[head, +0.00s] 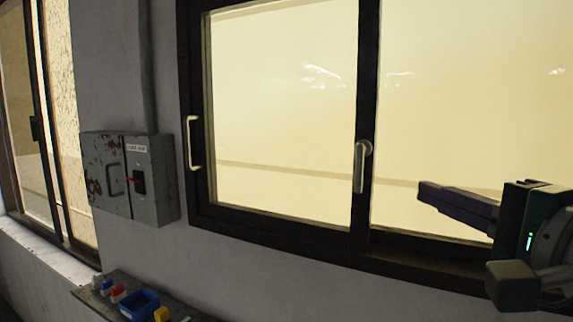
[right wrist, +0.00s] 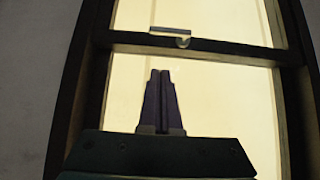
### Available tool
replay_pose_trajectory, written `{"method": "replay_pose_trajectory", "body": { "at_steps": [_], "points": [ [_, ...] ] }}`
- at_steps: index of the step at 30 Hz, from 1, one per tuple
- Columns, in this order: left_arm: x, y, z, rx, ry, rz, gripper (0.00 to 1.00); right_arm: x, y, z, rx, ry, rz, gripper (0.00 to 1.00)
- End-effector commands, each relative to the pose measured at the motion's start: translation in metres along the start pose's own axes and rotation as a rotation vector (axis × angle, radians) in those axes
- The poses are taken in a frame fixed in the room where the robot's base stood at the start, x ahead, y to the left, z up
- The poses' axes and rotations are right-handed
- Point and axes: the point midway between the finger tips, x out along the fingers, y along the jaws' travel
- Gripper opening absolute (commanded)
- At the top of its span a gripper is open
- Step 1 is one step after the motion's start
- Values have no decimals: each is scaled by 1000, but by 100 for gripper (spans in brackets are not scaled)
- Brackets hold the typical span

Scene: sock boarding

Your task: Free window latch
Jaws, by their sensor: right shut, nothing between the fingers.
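The window latch (head: 361,165) is a pale metal lever on the dark middle upright of the sliding window (head: 367,100). Its handle hangs straight down from a round pivot. In the right wrist view the latch (right wrist: 172,32) lies across the dark bar, beyond the fingertips. My right gripper (head: 425,192) is in front of the right pane, to the right of the latch and slightly lower, with its fingers pointing left. Its fingers (right wrist: 160,75) are together and empty, apart from the latch. My left gripper is not in view.
A white pull handle (head: 193,143) is on the window's left frame. A grey electrical box (head: 155,180) with a red switch juts from the wall at left. Below it, a shelf (head: 95,296) carries a blue bin (head: 139,305) and small coloured items. Another window stands far left.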

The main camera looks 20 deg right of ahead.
Motion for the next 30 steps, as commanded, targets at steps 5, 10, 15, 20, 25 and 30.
{"method": "replay_pose_trajectory", "body": {
  "at_steps": [5,10,15,20,25,30],
  "points": [
    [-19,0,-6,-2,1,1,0,36,-4,0,0,0,0,0],
    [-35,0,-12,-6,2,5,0,56,-5,16,2,0,2,0],
    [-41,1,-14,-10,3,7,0,66,-2,26,0,1,2,0],
    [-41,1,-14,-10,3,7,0,68,1,28,-1,1,2,0],
    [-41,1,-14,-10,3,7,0,68,1,28,-1,1,1,0],
    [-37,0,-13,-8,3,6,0,68,2,27,2,1,-3,0]
  ]
}}
